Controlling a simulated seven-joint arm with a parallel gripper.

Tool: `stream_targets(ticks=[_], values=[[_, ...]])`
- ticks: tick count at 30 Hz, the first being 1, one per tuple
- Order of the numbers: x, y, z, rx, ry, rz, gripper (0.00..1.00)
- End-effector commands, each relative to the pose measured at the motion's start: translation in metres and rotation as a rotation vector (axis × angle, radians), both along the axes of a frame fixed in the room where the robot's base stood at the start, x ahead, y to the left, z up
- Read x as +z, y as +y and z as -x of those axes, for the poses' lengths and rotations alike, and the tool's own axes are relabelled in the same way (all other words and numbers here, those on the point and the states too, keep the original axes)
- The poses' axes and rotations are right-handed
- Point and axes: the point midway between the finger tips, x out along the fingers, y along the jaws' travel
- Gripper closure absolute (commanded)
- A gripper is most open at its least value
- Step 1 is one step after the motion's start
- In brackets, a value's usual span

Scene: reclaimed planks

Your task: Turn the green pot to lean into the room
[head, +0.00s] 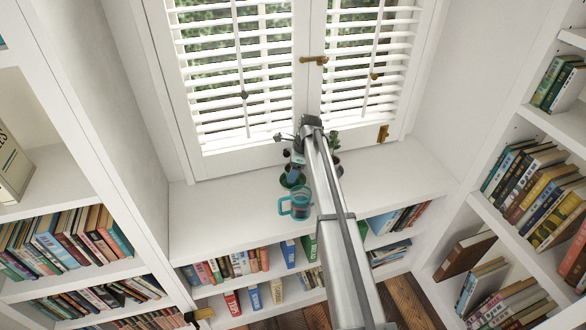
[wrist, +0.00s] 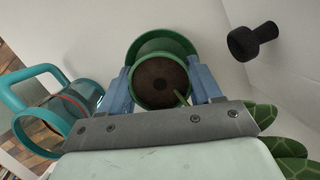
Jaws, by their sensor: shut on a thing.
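The green pot (wrist: 163,106) shows dark soil and a thin green stem in the wrist view. It sits between the two blue fingers of my gripper (wrist: 163,84), which is shut on it. A wider green saucer (wrist: 160,43) shows behind the pot. In the head view my gripper (head: 293,172) is low over the white window seat, with the green saucer (head: 291,181) beneath it. My arm and gripper hide most of the pot there. Some leaves (wrist: 265,115) show at the lower right in the wrist view; I cannot tell which plant they belong to.
A teal handled mug (head: 297,204) stands just in front of the pot; it also shows in the wrist view (wrist: 60,105). Another small plant (head: 334,143) stands close on the right. The window blinds (head: 235,70) are behind. The seat's left side (head: 215,220) is clear.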

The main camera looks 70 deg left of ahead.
Motion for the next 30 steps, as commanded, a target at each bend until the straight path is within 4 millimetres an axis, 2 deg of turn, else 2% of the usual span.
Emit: stream_targets(ticks=[5,6,14,23,26,30], values=[[0.000,0.000,0.000,0.000,0.000,0.000,0.85],[0.000,0.000,0.000,0.000,0.000,0.000,0.34],[0.000,0.000,0.000,0.000,0.000,0.000,0.09],[0.001,0.000,0.000,0.000,0.000,0.000,0.07],[0.007,-0.001,-0.002,0.000,0.000,0.000,0.07],[0.024,-0.003,-0.007,0.000,0.000,-0.001,0.07]])
